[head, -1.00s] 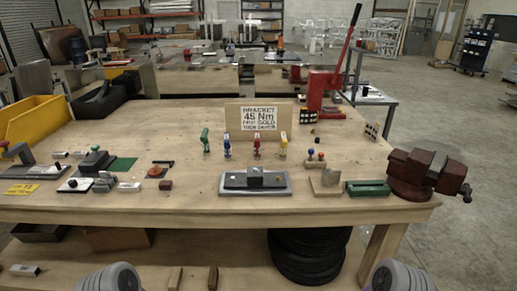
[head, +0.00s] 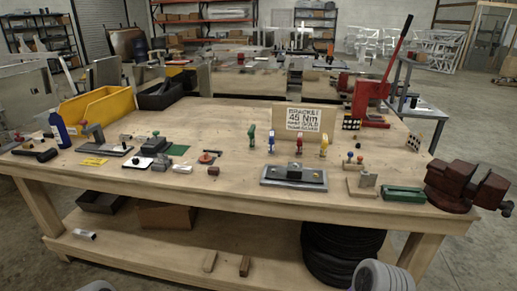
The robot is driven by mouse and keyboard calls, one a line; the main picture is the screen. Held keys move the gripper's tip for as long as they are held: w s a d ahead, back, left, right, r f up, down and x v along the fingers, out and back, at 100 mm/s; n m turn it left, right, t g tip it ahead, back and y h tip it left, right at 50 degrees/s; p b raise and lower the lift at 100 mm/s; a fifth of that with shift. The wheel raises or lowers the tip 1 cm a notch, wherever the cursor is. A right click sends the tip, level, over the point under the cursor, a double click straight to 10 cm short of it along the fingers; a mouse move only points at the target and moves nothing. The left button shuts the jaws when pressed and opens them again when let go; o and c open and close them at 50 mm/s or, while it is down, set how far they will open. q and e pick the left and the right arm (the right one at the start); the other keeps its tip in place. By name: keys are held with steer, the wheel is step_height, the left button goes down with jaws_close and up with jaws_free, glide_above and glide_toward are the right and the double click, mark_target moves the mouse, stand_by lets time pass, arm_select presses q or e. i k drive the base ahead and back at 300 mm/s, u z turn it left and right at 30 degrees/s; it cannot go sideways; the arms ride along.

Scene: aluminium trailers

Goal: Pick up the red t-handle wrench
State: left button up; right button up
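The red t-handle wrench (head: 298,143) stands upright on the workbench (head: 225,187), in front of a white sign (head: 304,120) that reads "45 Nm". It is in a row with a green t-handle (head: 252,138), a blue one (head: 271,140) and a yellow one (head: 324,146). The blue one is on its left and the yellow one on its right. Neither gripper shows. Only grey rounded parts of my arms appear at the bottom edge, apart from the bench.
A dark block on a grey plate (head: 293,177) lies in front of the row. A red press (head: 372,100) stands behind right, and a red-brown vise (head: 466,186) sits at the right corner. A yellow bin (head: 97,108) and blue bottle (head: 59,130) are at left.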

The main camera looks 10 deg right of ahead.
mark_target(299, 147)
steer(key=z, duration=1.4)
steer(key=k, duration=0.1)
steer(key=u, duration=2.05)
steer(key=i, duration=0.7)
steer(key=z, duration=0.65)
